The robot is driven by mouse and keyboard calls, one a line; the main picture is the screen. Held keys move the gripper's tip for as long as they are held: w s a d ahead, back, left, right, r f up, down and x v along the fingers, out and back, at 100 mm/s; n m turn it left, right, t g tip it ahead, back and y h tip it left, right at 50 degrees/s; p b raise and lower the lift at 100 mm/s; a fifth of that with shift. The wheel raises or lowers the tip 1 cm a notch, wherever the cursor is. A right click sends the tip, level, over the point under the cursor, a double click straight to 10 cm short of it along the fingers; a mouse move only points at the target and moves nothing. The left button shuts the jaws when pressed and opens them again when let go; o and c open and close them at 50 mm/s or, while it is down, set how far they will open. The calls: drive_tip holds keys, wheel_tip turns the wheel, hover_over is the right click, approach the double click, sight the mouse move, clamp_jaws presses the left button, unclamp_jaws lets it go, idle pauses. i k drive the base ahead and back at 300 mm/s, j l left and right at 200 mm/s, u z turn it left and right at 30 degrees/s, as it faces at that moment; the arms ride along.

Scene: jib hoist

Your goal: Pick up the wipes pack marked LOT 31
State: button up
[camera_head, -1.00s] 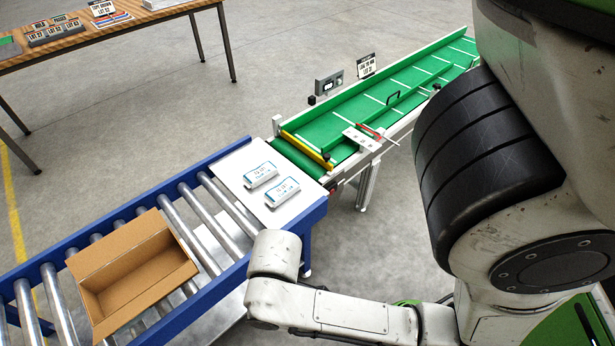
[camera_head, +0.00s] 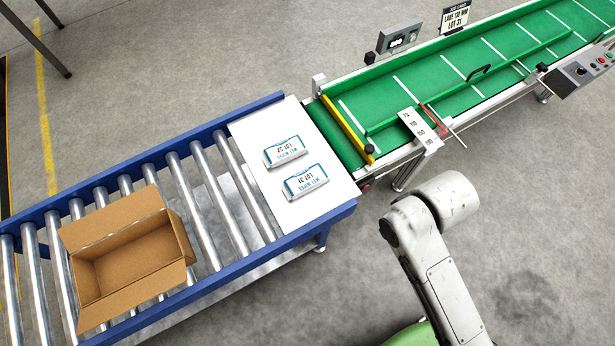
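Two white wipes packs with blue print lie apart on the white plate (camera_head: 245,128) at the end of the roller conveyor. The nearer pack (camera_head: 307,181) has upside-down print that reads LOT 31. The farther pack (camera_head: 286,151) has a lot number that looks like 37 or 27, too small to be sure. Both lie flat with nothing on them. My arm shows at the lower right, to the right of the plate and apart from the packs. My gripper is out of the picture, so its state is hidden.
An open, empty-looking cardboard box (camera_head: 126,262) stands on the rollers at left. Blue side rails (camera_head: 240,262) edge the conveyor. The green belt (camera_head: 437,92) adjoins the plate, with a yellow bar (camera_head: 346,131) across its end, a display box (camera_head: 400,35) and a LOT 31 sign (camera_head: 455,17).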

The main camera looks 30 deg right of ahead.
sight(300, 183)
drive_tip(key=i+l, duration=0.2)
drive_tip(key=l, duration=0.15)
drive_tip(key=i+l, duration=0.2)
drive_tip(key=l, duration=0.2)
drive_tip(key=i+l+u, duration=0.1)
drive_tip(key=l, duration=0.25)
drive_tip(key=i+l, duration=0.25)
drive_tip(key=l, duration=0.15)
drive_tip(key=i+l, duration=0.15)
drive_tip(key=l, duration=0.2)
